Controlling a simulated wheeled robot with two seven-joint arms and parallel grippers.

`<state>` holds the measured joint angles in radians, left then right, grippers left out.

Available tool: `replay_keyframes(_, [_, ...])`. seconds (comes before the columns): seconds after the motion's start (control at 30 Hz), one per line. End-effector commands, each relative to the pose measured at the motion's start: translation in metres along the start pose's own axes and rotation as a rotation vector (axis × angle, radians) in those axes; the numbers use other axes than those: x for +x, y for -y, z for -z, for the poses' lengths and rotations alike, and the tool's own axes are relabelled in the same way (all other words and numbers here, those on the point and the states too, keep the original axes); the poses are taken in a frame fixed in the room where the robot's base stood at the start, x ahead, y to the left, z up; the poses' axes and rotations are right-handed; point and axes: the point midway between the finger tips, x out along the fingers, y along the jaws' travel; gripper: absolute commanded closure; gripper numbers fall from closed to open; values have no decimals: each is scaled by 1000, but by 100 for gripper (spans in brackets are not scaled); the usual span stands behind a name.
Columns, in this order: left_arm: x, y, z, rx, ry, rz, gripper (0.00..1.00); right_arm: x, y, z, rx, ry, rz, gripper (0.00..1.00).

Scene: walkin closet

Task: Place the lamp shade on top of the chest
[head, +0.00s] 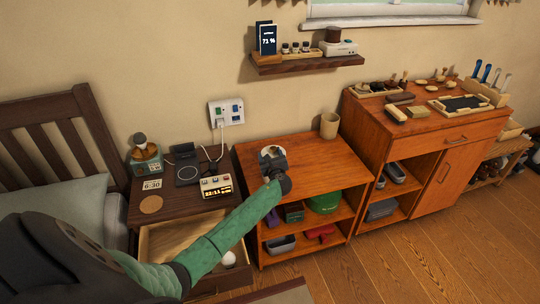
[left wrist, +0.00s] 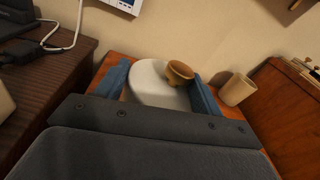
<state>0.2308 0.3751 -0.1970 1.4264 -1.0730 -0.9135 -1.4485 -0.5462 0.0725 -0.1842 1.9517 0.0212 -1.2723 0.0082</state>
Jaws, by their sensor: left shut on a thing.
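My left gripper (head: 272,160) is shut on a white rounded piece with a tan, ring-like end, which looks like the lamp shade (head: 271,150). In the left wrist view the lamp shade (left wrist: 155,85) sits between the blue fingers. The gripper is over the left part of the top of a low orange-brown wooden unit (head: 315,153), which seems to be the chest. I cannot tell whether the shade touches that top. The shade's lower part is hidden by the gripper. My right gripper is not in view.
A beige cup (head: 329,125) stands at the back right of the low unit's top. A taller cabinet (head: 440,128) with brushes and trays adjoins it. A nightstand with a clock (head: 215,187) and an open drawer (head: 175,238) is at left. The top's front right is clear.

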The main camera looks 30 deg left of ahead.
Motion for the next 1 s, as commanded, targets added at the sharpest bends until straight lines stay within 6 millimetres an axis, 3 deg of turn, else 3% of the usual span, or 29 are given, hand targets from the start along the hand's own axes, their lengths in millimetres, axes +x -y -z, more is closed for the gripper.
replay_keyframes(0.1, [0,0,0,0,1,0,80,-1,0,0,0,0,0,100])
replay_keyframes(0.13, [0,0,1,0,0,0,29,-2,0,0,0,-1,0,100])
replay_keyframes(0.23, [0,0,1,0,0,0,10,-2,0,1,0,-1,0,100])
replay_keyframes(0.57, [0,0,-1,0,0,0,10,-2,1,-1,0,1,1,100])
replay_keyframes(0.73, [-18,0,2,-1,-1,2,10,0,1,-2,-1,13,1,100])
replay_keyframes(0.83, [-36,0,3,-1,-1,2,10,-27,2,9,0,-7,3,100])
replay_keyframes(1.0, [-70,0,3,-1,-1,2,10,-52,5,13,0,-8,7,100])
